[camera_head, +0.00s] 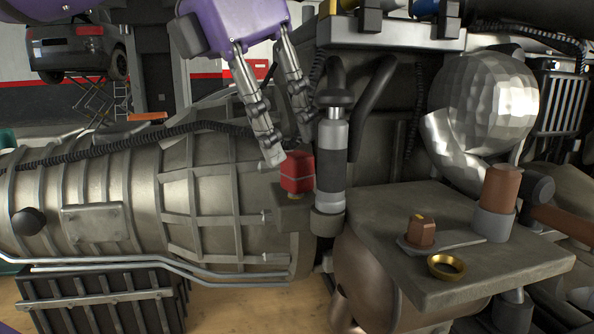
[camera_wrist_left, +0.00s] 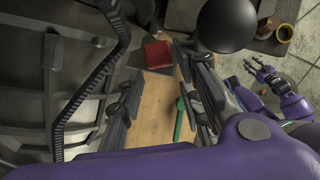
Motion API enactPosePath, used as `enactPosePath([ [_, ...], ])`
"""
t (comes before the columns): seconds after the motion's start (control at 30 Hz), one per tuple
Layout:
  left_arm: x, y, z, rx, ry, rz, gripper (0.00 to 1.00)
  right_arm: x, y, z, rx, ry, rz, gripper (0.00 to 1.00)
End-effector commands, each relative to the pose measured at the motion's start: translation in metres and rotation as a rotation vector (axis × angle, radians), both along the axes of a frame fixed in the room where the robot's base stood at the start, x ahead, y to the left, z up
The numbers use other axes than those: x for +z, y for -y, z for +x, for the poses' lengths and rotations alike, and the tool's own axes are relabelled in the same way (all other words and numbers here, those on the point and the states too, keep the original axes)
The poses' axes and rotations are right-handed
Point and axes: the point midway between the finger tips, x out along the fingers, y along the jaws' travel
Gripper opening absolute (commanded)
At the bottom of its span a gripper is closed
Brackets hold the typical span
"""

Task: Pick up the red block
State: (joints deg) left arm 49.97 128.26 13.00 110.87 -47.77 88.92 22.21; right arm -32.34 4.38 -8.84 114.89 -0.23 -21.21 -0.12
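The red block (camera_head: 297,172) sits upright on a small metal ledge at the right end of the large grey engine casing, beside a grey cylinder. My left gripper (camera_head: 289,150) comes down from above with its two fingers parted. Its fingertips are close to the top of the block, one to the left and one behind. In the left wrist view the block (camera_wrist_left: 157,54) shows just ahead of the parted fingers (camera_wrist_left: 157,70). I cannot tell if a finger touches it. My right gripper (camera_wrist_left: 263,72) shows small at the right of the wrist view, its fingers looking parted.
The grey cylinder (camera_head: 332,155) with a black hose stands close to the block's right. A grey metal shelf (camera_head: 535,262) at the right carries a copper-coloured nut (camera_head: 420,231), a brass ring (camera_head: 446,266) and a copper-coloured cylinder (camera_head: 499,190). A black corrugated hose (camera_head: 140,142) runs over the casing.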

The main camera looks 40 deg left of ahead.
Motion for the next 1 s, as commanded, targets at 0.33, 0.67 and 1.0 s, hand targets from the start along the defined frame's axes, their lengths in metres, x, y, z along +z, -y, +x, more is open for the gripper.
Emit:
enactPosePath([
  [0.33, -0.034, 0.006, 0.016, -0.001, -0.002, 0.001, 0.33, 0.005, 0.0, 0.004, -0.001, 0.009, 0.001, 0.4],
  [0.67, -0.052, 0.008, 0.024, -0.001, 0.002, 0.0, 0.33, 0.005, 0.0, 0.003, -0.001, 0.008, 0.001, 0.4],
  [1.0, -0.052, 0.008, 0.024, -0.001, 0.002, 0.0, 0.0, 0.005, 0.0, 0.003, -0.001, 0.007, 0.001, 0.4],
])
